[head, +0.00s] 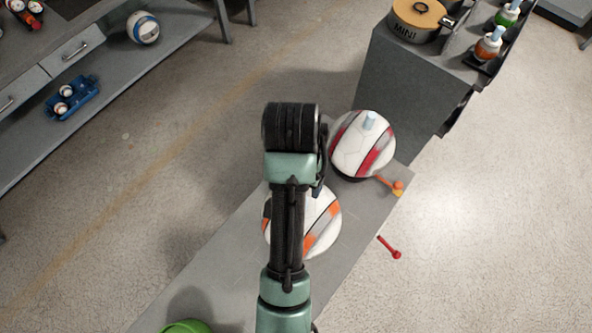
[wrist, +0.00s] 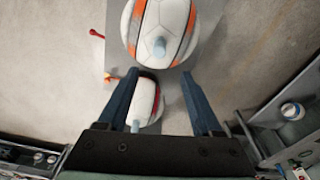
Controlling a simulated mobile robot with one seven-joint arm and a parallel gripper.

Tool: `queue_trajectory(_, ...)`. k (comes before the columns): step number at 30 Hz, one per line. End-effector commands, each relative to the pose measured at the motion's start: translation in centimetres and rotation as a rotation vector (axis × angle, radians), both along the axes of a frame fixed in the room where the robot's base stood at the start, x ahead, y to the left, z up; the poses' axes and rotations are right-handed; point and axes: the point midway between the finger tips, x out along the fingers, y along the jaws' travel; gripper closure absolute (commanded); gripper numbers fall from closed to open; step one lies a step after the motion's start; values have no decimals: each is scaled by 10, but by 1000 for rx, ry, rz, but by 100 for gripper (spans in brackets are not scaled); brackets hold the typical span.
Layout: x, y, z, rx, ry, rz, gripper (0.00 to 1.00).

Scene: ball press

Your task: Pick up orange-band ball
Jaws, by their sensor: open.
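The orange-band ball (head: 323,222) is white with orange and grey bands and sits on a long grey bench, partly hidden behind my arm in the head view. In the wrist view the orange-band ball (wrist: 160,30) is at the top centre, beyond the fingertips, with a pale blue peg on it. My gripper (wrist: 160,75) is open, its two dark blue fingers apart with nothing held. A red-band ball (head: 362,145) with a pale blue peg sits farther along the bench; in the wrist view it shows between the fingers (wrist: 146,101), below them in depth.
The bench (head: 221,254) is narrow, with floor on both sides. A red pin (head: 389,247) and an orange-headed pin (head: 392,186) are at its right side. A dark grey cabinet (head: 405,90) stands beyond. A shelf unit (head: 140,75) is at upper left. A green object (head: 186,327) is at the near end.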

Motion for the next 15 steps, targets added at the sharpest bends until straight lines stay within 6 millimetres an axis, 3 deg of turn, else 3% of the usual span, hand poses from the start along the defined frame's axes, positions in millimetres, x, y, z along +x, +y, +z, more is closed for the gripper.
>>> queue_trajectory(5, -2, -1, -10, -1, 9, -3, 33)
queue_trajectory(15, 3, -3, -59, -1, 12, -1, 33)
